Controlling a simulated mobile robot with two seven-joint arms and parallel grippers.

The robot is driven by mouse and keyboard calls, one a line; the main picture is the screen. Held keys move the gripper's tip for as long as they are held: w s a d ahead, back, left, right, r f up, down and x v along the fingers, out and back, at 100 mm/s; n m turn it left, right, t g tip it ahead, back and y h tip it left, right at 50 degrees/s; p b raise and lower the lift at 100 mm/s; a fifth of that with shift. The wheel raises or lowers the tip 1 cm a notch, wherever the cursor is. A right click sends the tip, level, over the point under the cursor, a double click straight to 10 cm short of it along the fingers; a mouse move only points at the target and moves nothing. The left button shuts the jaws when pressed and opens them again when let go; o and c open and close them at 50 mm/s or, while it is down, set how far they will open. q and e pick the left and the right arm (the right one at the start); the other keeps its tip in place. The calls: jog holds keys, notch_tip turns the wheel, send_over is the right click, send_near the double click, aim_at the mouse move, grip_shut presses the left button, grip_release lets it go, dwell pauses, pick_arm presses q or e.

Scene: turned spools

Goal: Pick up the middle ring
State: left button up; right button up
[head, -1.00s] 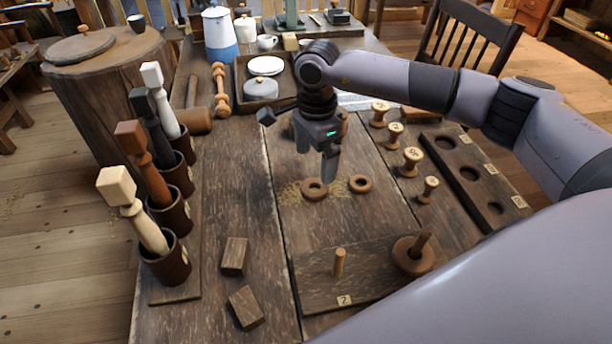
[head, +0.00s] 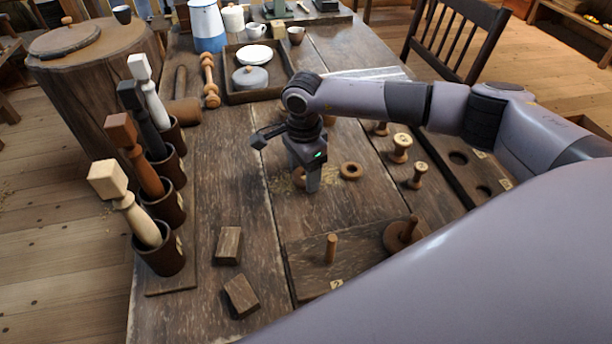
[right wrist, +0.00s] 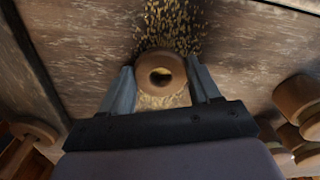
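The middle ring, a brown wooden ring, lies on the table in the head view (head: 299,178), mostly hidden behind my right gripper (head: 312,187). The right wrist view shows this ring (right wrist: 160,87) between the two fingers of the right gripper (right wrist: 162,78), its hole facing the camera. The fingers are open, one on each side of the ring, and do not look closed on it. A smaller ring (head: 351,171) lies just to the right. A larger ring (head: 396,238) sits around the right peg of a board. My left gripper is not in view.
The peg board (head: 310,269) has a bare left peg (head: 331,248). Two wooden blocks (head: 229,244) lie left of it. Turned spools (head: 401,147) stand at the right beside a board with holes (head: 440,147). Mallets in cups (head: 160,248) line the left edge.

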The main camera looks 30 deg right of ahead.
jog(key=shift+r, duration=0.1)
notch_tip(320, 180, up, 20)
dwell(0.6)
